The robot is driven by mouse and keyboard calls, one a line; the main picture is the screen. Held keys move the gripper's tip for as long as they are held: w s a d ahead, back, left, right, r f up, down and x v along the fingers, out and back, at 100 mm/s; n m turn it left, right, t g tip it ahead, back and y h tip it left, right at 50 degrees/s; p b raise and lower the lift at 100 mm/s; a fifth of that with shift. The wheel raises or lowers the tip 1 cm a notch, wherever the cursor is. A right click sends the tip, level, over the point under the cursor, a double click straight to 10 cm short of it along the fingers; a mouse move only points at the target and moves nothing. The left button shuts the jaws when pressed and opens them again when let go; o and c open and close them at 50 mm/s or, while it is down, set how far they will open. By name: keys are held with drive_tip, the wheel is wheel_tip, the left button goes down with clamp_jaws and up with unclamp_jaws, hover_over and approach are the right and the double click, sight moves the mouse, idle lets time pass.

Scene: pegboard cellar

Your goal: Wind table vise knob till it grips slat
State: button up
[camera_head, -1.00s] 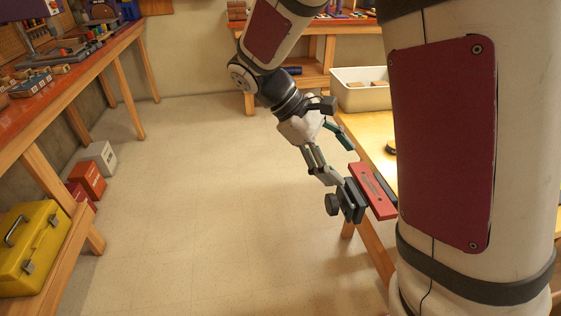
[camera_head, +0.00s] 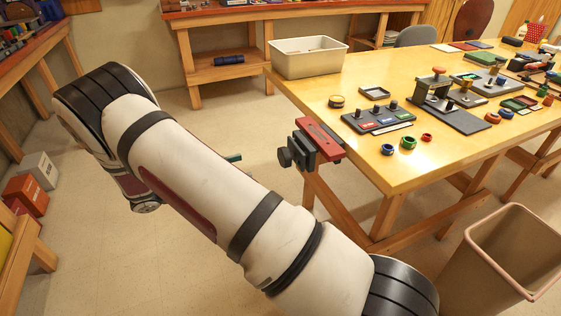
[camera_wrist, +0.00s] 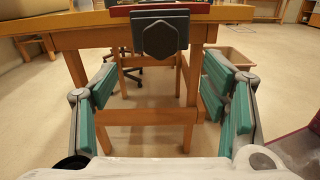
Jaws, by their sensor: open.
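The table vise (camera_head: 308,150) sits on the near left edge of the wooden table, with dark grey jaws and a red top piece. Its dark knob (camera_head: 285,157) faces left, off the table. In the wrist view the knob (camera_wrist: 158,40) is top centre, facing me, with a red strip (camera_wrist: 190,9) above it. I cannot make out a slat apart from the red piece. My gripper (camera_wrist: 160,80) is open and empty, its green-padded fingers spread left and right below the knob, not touching it. In the head view my arm hides nearly all of it except a green tip.
The table (camera_head: 420,165) holds a cream bin (camera_head: 308,60), trays, fixtures and coloured rings. A tan waste bin (camera_head: 500,255) stands at the lower right. Boxes (camera_head: 28,193) lie on the floor at left. The floor left of the vise is open.

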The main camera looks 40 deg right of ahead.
sight(281, 158)
drive_tip(key=x, duration=1.3)
drive_tip(key=shift+c, duration=0.4)
drive_tip(key=c, duration=1.1)
